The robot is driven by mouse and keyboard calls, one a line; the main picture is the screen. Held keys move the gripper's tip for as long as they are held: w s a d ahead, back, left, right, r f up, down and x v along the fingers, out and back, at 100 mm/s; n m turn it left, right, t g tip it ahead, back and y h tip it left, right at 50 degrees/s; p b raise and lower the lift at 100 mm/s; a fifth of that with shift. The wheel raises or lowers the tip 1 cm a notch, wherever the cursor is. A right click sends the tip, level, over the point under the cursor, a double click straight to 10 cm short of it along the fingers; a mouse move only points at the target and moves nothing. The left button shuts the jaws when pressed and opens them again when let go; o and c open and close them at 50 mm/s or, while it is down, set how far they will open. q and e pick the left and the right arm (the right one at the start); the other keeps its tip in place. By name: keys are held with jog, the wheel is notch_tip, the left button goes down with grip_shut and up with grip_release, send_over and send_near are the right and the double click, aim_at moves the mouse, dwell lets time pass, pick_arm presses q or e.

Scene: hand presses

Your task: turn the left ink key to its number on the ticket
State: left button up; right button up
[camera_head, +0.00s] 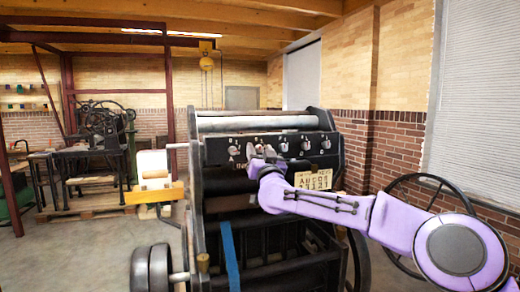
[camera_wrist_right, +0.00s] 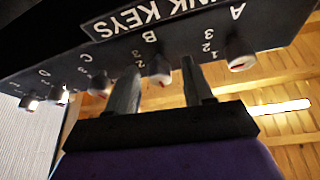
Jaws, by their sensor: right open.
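The black ink key panel (camera_head: 215,150) runs across the top front of the press, with a row of small knobs. The left ink key, A (camera_head: 233,152), is at the panel's left end; in the right wrist view, turned upside down, key A (camera_wrist_right: 238,54) is on the right, outside my fingers. My right gripper (camera_head: 264,154) is open at the panel. In the wrist view my right gripper (camera_wrist_right: 163,75) has its fingers on either side of key B (camera_wrist_right: 159,68); contact is unclear. The ticket (camera_head: 313,180) shows letters above numbers, too small to read surely. My left gripper is out of view.
My purple right arm crosses the press's right front. A spoked handwheel (camera_head: 432,186) stands at the right, near the brick wall. A yellow beam (camera_head: 152,195) is left of the press. Another old press (camera_head: 98,130) stands farther back left; bare floor lies between.

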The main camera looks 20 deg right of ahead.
grip_shut()
